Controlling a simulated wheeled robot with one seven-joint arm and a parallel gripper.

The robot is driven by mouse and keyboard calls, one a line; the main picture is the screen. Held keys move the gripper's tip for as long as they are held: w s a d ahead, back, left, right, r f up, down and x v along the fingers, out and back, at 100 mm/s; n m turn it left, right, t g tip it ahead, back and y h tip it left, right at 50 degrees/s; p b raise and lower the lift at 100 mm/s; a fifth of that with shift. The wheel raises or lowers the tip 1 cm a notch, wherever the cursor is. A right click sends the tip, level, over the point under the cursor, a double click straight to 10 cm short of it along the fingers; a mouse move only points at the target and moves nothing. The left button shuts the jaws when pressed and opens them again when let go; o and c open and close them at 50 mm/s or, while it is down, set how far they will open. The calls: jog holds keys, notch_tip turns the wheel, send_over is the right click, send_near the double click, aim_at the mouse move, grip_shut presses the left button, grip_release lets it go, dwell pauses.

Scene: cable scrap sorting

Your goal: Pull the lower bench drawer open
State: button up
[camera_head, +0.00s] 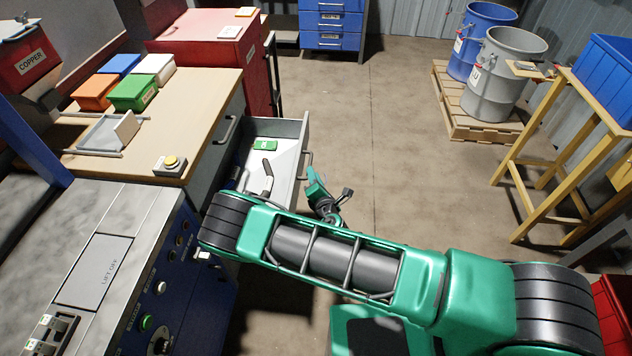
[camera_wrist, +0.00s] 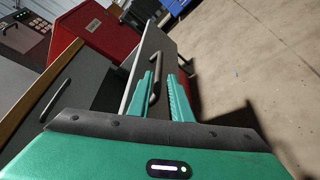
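The lower bench drawer (camera_head: 290,129) stands pulled out from the bench, below a shut upper drawer with its own handle (camera_head: 231,128). A green item (camera_head: 265,145) and a dark-handled tool (camera_head: 267,170) lie inside it. In the wrist view the drawer's front (camera_wrist: 150,50) carries a dark bar handle (camera_wrist: 157,65). My gripper (camera_wrist: 160,80) has its two green fingers apart, one on each side of this handle, with a gap showing beside the bar. In the head view my gripper (camera_head: 314,182) is at the drawer front, partly hidden by my arm.
The wooden bench top (camera_head: 205,95) holds coloured bins and a yellow button box (camera_head: 170,164). A red cabinet (camera_head: 215,50) stands beyond the drawer. Drums on a pallet (camera_head: 465,125) and a wooden stand (camera_head: 535,165) are at the right. The floor between is clear.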

jog(key=v, duration=0.3)
jog(key=shift+s, duration=0.1)
dwell(0.4)
